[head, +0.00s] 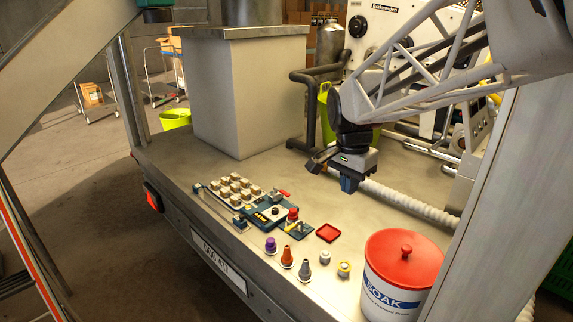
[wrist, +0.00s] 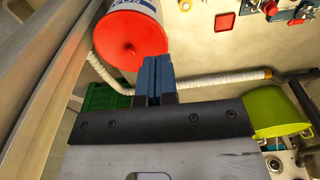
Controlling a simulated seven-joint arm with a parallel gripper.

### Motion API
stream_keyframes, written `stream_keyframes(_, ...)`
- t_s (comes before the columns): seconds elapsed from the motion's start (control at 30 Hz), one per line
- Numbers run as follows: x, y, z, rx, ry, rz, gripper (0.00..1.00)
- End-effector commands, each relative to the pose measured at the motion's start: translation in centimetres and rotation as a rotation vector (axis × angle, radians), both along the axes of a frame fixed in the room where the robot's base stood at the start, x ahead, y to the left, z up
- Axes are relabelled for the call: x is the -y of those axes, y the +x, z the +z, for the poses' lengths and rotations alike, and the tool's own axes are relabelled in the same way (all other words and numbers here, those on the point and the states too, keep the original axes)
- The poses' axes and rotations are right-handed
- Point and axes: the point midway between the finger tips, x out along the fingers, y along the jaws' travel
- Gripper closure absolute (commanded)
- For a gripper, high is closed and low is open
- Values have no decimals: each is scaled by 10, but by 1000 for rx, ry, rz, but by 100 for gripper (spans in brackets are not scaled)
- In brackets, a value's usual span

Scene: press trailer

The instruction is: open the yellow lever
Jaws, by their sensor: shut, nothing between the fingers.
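A small blue plate (head: 295,230) on the table edge carries a thin yellow piece (head: 291,228), which looks like the yellow lever; a red knob (head: 292,214) stands beside it. The lever's exact position is too small to tell. In the wrist view a similar blue plate (wrist: 302,12) shows at the top right corner, partly cut off. My gripper (head: 348,186) hangs above the table, to the right of and beyond the plate, apart from it. Its blue fingers (wrist: 153,62) are together, with nothing between them.
A white SOAK bucket with a red lid (head: 403,257) stands at the front right. A red tray (head: 328,233) and several small knobs (head: 287,257) line the front edge. A white hose (head: 410,203) runs behind. A grey cabinet (head: 245,95) stands at the back left.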

Motion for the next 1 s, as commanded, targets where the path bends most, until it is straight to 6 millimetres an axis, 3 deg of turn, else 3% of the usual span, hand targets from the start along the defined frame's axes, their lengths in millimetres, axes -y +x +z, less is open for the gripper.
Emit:
stream_keyframes(0.57, -35, 104, -26, -52, -34, -332, 100)
stream_keyframes(1.0, -68, 178, -61, -75, -79, -590, 100)
